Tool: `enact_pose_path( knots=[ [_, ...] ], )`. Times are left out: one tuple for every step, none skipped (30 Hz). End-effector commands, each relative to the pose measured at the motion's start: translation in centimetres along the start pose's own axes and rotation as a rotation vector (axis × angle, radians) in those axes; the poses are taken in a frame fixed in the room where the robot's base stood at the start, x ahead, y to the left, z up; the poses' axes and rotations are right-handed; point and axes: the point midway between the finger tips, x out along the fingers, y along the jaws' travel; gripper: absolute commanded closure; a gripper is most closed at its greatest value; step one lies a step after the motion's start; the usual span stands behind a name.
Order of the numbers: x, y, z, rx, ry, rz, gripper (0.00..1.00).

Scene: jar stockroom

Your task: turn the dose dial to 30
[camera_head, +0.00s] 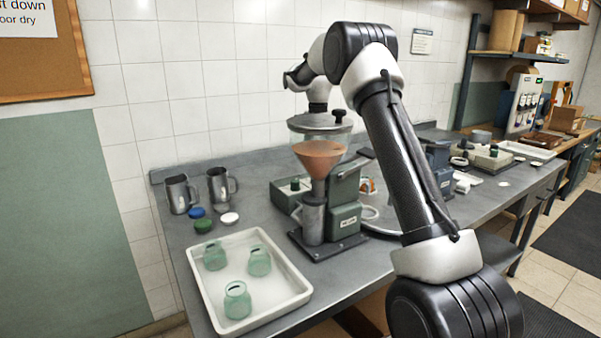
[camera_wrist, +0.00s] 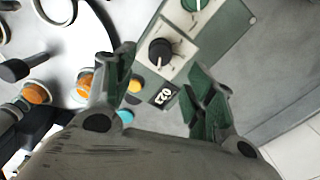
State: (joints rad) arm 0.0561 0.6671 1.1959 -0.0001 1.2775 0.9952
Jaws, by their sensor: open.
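The dose dial (camera_wrist: 160,52), a black knob with a pale pointer mark, sits on a light plate on a green box (camera_wrist: 228,30) in the wrist view. A small black counter window (camera_wrist: 163,95) with white digits lies beside it; I cannot read the digits surely. My gripper (camera_wrist: 160,70) is open, with one finger on each side of the dial and counter in the picture; I see no contact. The green box (camera_head: 283,197) also shows in the head view behind the filling machine, where the dial and my gripper are hidden.
The filling machine (camera_head: 345,188) with an orange funnel (camera_head: 319,158) stands close by. A white tray (camera_head: 288,296) holds three green glass jars. Two metal jugs (camera_head: 179,195) and several lids stand at the left. The wrist view shows a pale round plate with orange-topped items (camera_wrist: 36,92).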

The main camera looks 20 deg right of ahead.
Motion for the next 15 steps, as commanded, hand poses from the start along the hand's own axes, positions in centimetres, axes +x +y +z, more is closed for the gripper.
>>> enact_pose_path(
  knots=[
    [0.5,0.1,0.0,0.001,-0.002,0.002,0.45],
    [0.8,0.1,0.0,0.001,-0.002,0.003,0.45],
    [1.4,0.1,0.0,0.001,-0.002,0.003,0.45],
    [1.9,0.1,0.0,0.001,-0.002,0.004,0.45],
    [2.4,0.1,0.1,0.001,-0.003,0.004,0.45],
    [3.1,0.1,0.1,0.000,-0.003,0.004,0.45],
    [3.7,0.1,0.1,0.000,-0.003,0.005,0.45],
    [4.2,0.1,0.1,0.000,-0.003,0.004,0.45],
    [4.8,0.1,0.1,0.000,-0.002,0.004,0.45],
    [5.3,0.1,0.1,0.000,-0.003,0.004,0.45],
    [5.7,0.1,0.1,0.000,-0.002,0.003,0.45],
    [6.2,0.1,0.0,0.000,-0.002,0.003,0.45],
    [6.5,0.1,0.0,0.000,-0.002,0.003,0.45],
    [6.8,0.0,0.0,0.000,-0.001,0.002,0.45],
    [7.2,0.0,0.0,0.000,-0.001,0.002,0.45]
  ],
)
